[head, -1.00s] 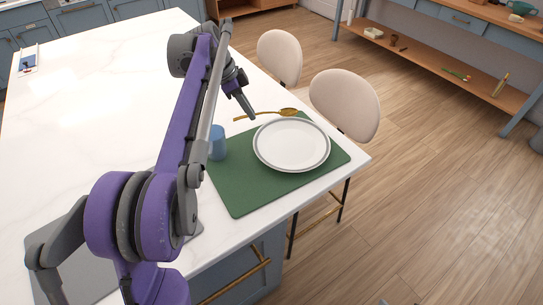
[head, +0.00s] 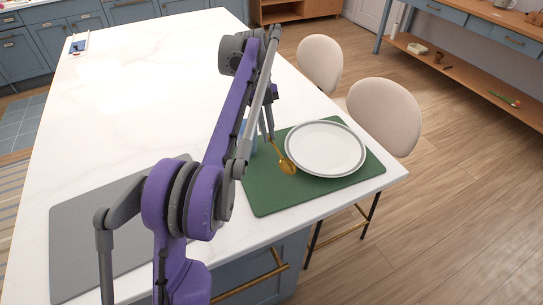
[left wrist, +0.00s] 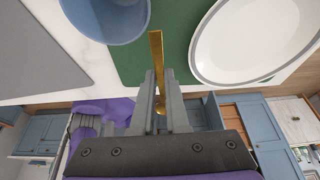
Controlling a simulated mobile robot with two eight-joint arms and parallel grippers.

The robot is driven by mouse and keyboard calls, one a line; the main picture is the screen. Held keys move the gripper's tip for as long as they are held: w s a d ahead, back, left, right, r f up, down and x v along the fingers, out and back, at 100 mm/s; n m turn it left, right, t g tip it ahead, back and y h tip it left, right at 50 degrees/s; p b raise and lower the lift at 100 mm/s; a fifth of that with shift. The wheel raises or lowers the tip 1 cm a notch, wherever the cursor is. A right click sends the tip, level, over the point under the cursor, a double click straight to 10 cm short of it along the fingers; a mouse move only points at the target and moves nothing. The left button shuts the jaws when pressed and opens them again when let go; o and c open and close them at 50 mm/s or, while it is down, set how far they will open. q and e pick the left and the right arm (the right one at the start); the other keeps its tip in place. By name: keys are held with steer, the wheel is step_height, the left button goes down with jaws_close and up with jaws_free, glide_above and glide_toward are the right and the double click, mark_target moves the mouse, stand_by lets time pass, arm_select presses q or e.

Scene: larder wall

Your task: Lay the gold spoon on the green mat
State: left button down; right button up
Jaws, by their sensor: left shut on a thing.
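The gold spoon (head: 287,166) is held in my left gripper (head: 270,137), which is shut on its handle. Its bowl hangs low over the green mat (head: 268,198), just left of the plate. I cannot tell whether the bowl touches the mat. In the left wrist view the spoon (left wrist: 156,48) runs between the fingers (left wrist: 160,78), with the green mat (left wrist: 132,62) beyond. My left arm hides part of the mat's left side in the head view. My right gripper is not in view.
A white plate with a grey rim (head: 325,148) covers much of the mat. A blue cup (left wrist: 108,18) stands close by the spoon, mostly hidden behind my arm in the head view. A grey mat (head: 85,240) lies left. The mat's near strip is clear.

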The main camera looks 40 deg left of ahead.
mark_target(270, 165)
arm_select(q)
step_height(270, 165, down, 8)
steer(key=shift+f+b, duration=0.25)
steer(key=shift+b, duration=0.25)
steer(key=c, duration=0.9)
jaws_free()
steer(key=shift+f, duration=0.1)
steer(key=p+v, duration=0.2)
steer(key=v, duration=1)
steer(key=shift+w+p, duration=0.1)
steer(key=shift+p, duration=0.25)
